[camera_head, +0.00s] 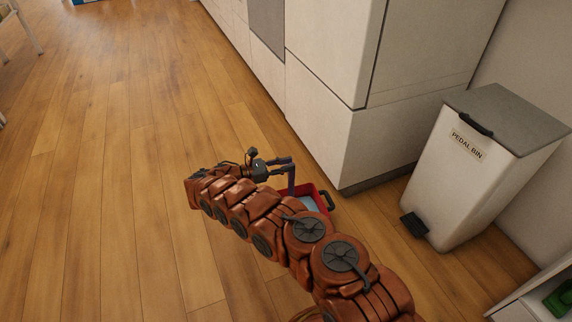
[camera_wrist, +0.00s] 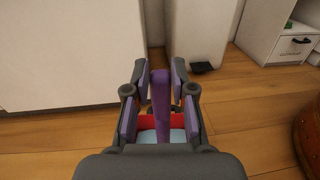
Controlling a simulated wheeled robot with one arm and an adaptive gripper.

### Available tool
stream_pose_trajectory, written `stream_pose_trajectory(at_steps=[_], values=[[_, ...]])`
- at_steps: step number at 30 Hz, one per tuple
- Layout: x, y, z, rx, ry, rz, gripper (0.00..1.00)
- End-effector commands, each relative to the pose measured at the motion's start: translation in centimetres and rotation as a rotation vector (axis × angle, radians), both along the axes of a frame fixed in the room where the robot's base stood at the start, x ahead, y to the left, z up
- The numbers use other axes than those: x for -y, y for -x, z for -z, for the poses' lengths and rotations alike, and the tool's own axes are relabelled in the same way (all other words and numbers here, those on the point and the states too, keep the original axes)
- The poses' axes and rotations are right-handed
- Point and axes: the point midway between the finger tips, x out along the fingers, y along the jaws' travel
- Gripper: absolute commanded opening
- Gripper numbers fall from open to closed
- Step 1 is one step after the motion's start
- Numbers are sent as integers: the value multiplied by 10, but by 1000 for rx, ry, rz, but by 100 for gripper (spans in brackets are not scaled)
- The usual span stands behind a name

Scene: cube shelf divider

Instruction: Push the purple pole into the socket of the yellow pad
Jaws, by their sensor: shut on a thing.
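My gripper (camera_head: 281,168) is shut on the upright purple pole (camera_wrist: 160,100). The pole stands between the two dark, purple-padded fingers in the wrist view. In the head view only a thin part of the pole (camera_head: 291,182) shows below the fingers. A red tray (camera_head: 324,190) with a pale blue inside lies below and just beyond the pole on the floor side. Its red edge (camera_wrist: 146,121) also shows behind the pole in the wrist view. The pole's lower end is hidden by my gripper and arm. I can make out no yellow pad or socket in either view.
White cabinets (camera_head: 325,110) stand close beyond the tray. A white pedal bin (camera_head: 455,170) with a grey lid stands to the right. A low white unit (camera_head: 540,300) is at the lower right. The wooden floor (camera_head: 90,150) to the left is clear.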

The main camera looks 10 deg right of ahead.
Motion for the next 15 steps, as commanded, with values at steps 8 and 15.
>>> stream_pose_trajectory(at_steps=[8, 15], values=[[0, 0, 6, 0, 0, 0, 0], [0, 0, 6, 0, 0, 0, 43]])
